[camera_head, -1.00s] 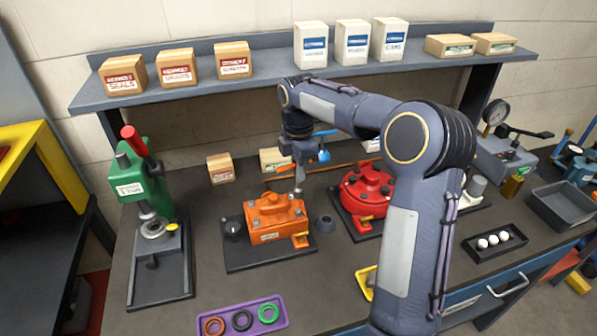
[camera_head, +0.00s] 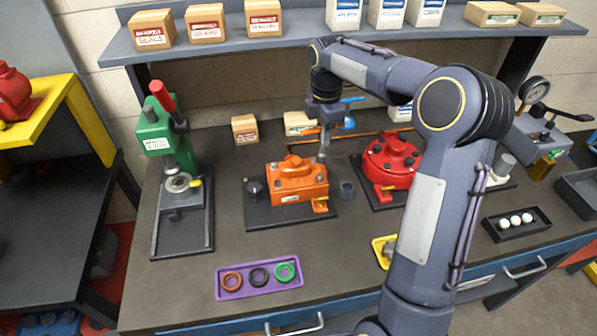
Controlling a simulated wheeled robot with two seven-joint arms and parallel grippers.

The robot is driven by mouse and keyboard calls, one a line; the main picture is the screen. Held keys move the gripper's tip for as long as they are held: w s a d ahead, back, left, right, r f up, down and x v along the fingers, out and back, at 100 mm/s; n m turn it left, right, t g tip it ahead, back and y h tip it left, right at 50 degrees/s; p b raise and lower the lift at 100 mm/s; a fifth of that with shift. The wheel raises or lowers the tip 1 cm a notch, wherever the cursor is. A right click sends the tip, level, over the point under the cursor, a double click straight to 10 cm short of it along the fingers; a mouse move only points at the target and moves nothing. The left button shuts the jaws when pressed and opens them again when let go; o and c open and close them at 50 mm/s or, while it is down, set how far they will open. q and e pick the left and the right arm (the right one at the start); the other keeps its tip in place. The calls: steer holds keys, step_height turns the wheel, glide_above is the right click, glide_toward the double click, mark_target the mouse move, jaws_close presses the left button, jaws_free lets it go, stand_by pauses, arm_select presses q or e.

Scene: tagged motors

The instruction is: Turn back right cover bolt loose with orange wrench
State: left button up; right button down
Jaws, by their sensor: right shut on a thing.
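The orange motor (camera_head: 298,185) sits on a dark plate on the workbench, with an orange cover on top. My right gripper (camera_head: 326,125) points down above its back right corner, shut on the orange wrench (camera_head: 300,145). The wrench shows as a thin orange bar running left and right behind the gripper. A grey shaft (camera_head: 322,150) stands upright below the gripper and reaches down to the back right corner of the cover. The bolt there is too small and covered to make out. My left gripper is not in view.
A green press (camera_head: 165,140) is at left. A purple tray (camera_head: 258,280) with rings lies in front. A shelf (camera_head: 300,40) with boxes runs behind. Bare bench lies before the motors.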

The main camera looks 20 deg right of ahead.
steer(key=w+d+f+m, duration=0.1)
steer(key=w+f+m, duration=0.3)
steer(key=m, duration=0.9)
steer(key=w, duration=0.3)
steer(key=shift+d+f+m, duration=0.35)
steer(key=shift+f+m, duration=0.05)
stand_by(0.7)
steer(key=shift+f, duration=0.15)
steer(key=shift+f+b, duration=0.65)
steer(key=shift+f, duration=0.4)
